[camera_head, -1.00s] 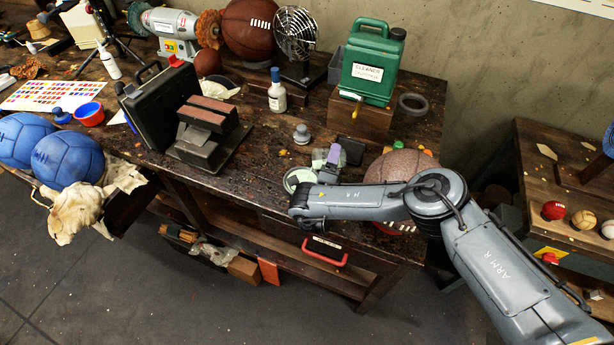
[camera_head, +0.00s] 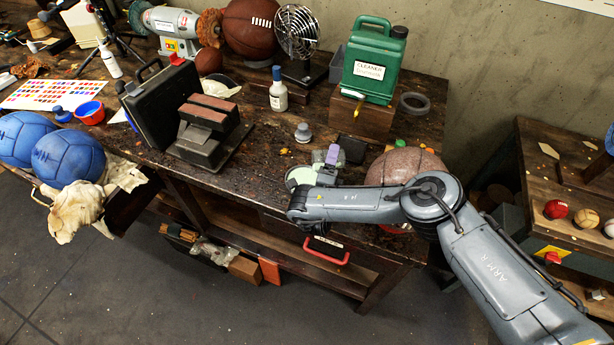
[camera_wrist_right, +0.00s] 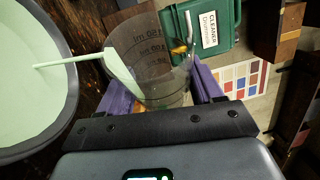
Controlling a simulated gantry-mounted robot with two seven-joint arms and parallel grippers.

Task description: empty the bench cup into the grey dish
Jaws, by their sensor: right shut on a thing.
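My right gripper (camera_head: 334,156) is above the bench near its front right. Its purple fingers (camera_wrist_right: 166,92) are shut on a clear measuring cup (camera_wrist_right: 158,52) with dark markings. The cup is tilted, its mouth toward the grey dish; in the head view it shows only small (camera_head: 319,158). Pale green liquid (camera_wrist_right: 120,72) lies along the cup's side, and a thin stream runs from its lip into the dish. The grey dish (camera_wrist_right: 67,38) holds a broad pool of the same pale green. In the head view, my forearm partly hides the dish (camera_head: 289,184).
A brown leather ball (camera_head: 405,163) sits close right of my gripper, partly behind my arm. A small grey weight-like piece (camera_head: 303,133) stands behind the dish. A green cleaner can (camera_head: 374,62) stands on a wooden block (camera_head: 358,115) farther back. A black-and-brown vise-like block (camera_head: 208,135) is at left.

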